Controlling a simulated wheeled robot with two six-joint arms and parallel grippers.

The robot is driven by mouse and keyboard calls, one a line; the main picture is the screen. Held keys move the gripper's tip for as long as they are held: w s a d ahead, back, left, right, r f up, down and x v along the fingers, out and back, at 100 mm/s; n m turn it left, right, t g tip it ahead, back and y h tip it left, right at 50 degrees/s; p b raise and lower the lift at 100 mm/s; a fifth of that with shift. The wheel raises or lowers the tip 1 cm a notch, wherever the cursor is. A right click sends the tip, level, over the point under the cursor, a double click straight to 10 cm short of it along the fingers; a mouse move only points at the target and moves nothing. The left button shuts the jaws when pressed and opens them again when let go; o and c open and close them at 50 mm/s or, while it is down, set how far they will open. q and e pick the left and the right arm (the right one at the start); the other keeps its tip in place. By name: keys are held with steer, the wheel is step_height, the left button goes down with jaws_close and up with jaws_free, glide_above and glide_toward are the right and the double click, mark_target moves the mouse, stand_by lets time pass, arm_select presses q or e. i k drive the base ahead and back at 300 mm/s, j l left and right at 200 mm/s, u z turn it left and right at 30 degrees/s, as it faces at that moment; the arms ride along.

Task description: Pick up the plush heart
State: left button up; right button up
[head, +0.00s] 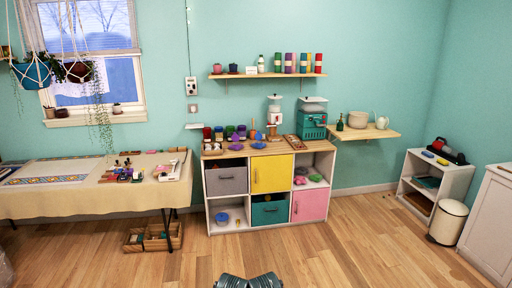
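I cannot make out a plush heart for certain in the head view. Small pink and green items (316,178) lie in the open upper right cubby of the cube shelf (247,221), too small to identify. A blue item (222,218) sits in the open lower left cubby. Two dark grey-teal parts at the bottom edge look like my own arms. Neither gripper can be made out.
A cloth-covered table (60,204) stands at left, with wooden crates (160,237) on the floor beside it. A low white shelf (455,187), a bin (448,222) and a white cabinet (490,235) stand at right. The middle wooden floor (340,260) is clear.

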mark_target(258, 145)
steer(key=i+z, duration=0.25)
steer(key=i, duration=1.6)
steer(key=i+l+u, duration=0.1)
steer(key=i, duration=0.75)
steer(key=i+l+u, duration=0.1)
steer(key=i, duration=0.75)
steer(key=i+l+u, duration=0.25)
steer(key=i+u, duration=0.2)
steer(key=i, duration=0.15)
steer(key=i+l+u, duration=0.4)
steer(key=i+l, duration=0.05)
steer(key=i, duration=0.1)
